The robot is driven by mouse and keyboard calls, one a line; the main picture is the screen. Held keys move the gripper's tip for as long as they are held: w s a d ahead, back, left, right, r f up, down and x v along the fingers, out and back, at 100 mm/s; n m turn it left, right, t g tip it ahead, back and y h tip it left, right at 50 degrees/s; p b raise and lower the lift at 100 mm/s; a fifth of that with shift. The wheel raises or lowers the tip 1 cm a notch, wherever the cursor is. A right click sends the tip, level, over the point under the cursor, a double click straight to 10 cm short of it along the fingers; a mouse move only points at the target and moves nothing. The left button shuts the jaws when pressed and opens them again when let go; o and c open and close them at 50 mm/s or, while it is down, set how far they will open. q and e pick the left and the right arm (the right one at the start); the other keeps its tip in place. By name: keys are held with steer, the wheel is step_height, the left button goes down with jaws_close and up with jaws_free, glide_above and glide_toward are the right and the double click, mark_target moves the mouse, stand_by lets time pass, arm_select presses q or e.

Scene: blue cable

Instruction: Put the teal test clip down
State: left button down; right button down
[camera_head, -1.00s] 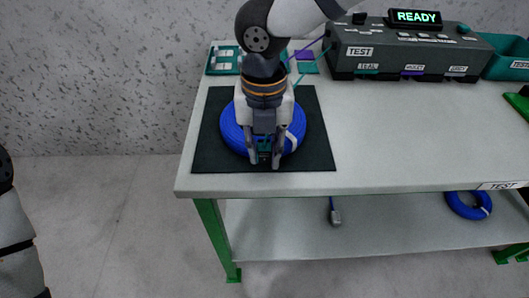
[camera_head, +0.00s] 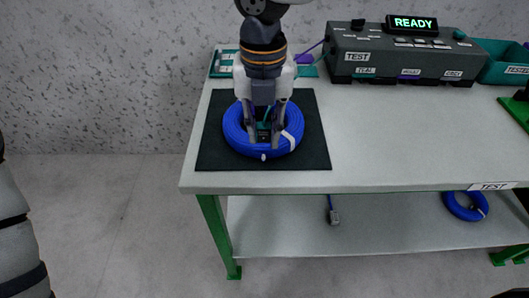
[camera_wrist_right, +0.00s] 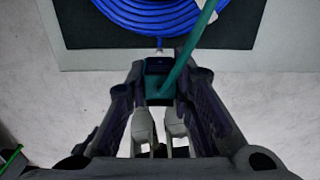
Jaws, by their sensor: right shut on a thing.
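My right gripper (camera_head: 263,143) points down over the blue cable coil (camera_head: 234,138), which lies on a dark mat (camera_head: 312,155). It is shut on the teal test clip (camera_wrist_right: 160,82), which shows between the fingers in the right wrist view. A teal lead (camera_wrist_right: 190,48) runs up and right from the clip. The coil (camera_wrist_right: 150,18) shows above it, with a cable end (camera_wrist_right: 160,44) pointing at the clip. I cannot tell whether clip and cable end touch. In the head view the fingers largely hide the clip. My left gripper is out of view.
The tester (camera_head: 400,55) with a lit READY display (camera_head: 412,22) stands at the back. A teal bin (camera_head: 500,65) is to its right, and a teal tray (camera_head: 225,62) is behind the mat. The tabletop (camera_head: 420,130) right of the mat is clear.

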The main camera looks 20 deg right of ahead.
steer(key=shift+r, duration=0.6)
steer(key=n, duration=0.2)
steer(key=d+n, duration=0.1)
steer(key=n, duration=0.1)
steer(key=shift+s, duration=0.2)
steer(key=s+d+n, duration=0.1)
steer(key=d+n, duration=0.1)
steer(key=n, duration=1.5)
steer(key=s+d+n, duration=0.2)
steer(key=d+n, duration=0.1)
steer(key=n, duration=1.5)
steer(key=shift+d, duration=0.3)
